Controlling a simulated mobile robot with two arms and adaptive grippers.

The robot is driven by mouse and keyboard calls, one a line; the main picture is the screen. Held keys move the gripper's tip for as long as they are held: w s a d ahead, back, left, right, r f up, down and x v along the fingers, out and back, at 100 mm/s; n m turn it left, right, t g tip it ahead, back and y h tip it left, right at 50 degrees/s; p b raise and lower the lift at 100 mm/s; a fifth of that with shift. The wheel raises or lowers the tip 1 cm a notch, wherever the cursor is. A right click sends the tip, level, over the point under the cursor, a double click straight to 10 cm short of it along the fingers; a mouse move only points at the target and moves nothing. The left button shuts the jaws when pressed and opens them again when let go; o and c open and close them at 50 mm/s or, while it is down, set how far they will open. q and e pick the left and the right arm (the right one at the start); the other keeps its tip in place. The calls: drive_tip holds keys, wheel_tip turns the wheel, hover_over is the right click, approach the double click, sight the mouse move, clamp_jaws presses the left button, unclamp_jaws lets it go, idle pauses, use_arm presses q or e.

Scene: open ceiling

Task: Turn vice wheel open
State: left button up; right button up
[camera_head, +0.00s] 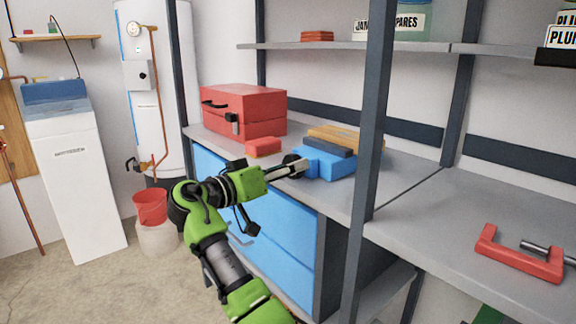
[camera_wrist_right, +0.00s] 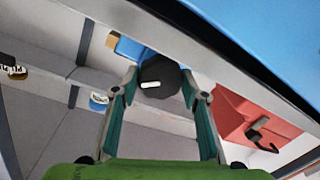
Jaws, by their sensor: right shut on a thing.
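The blue vice (camera_head: 325,165) sits near the front edge of the grey bench top, with a dark grey bar across its top. Its dark round wheel (camera_head: 291,159) faces left, partly hidden by my right gripper (camera_head: 297,167). In the right wrist view, the black faceted wheel (camera_wrist_right: 165,72) with a small white mark lies between the two fingertips of my right gripper (camera_wrist_right: 162,92), which is shut on it. A bit of the blue vice body (camera_wrist_right: 130,47) shows behind the wheel. My left gripper is not in view.
A red toolbox (camera_head: 243,108) and a small red block (camera_head: 263,147) stand left of the vice. A yellowish block (camera_head: 335,134) lies behind it. A dark shelf post (camera_head: 368,130) rises close on the right. A red clamp (camera_head: 520,258) lies on the right bench.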

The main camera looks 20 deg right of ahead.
drive_tip(key=shift+r, duration=0.1)
drive_tip(key=o, duration=1.1)
drive_tip(key=shift+w, duration=0.1)
wheel_tip(320, 180, up, 10)
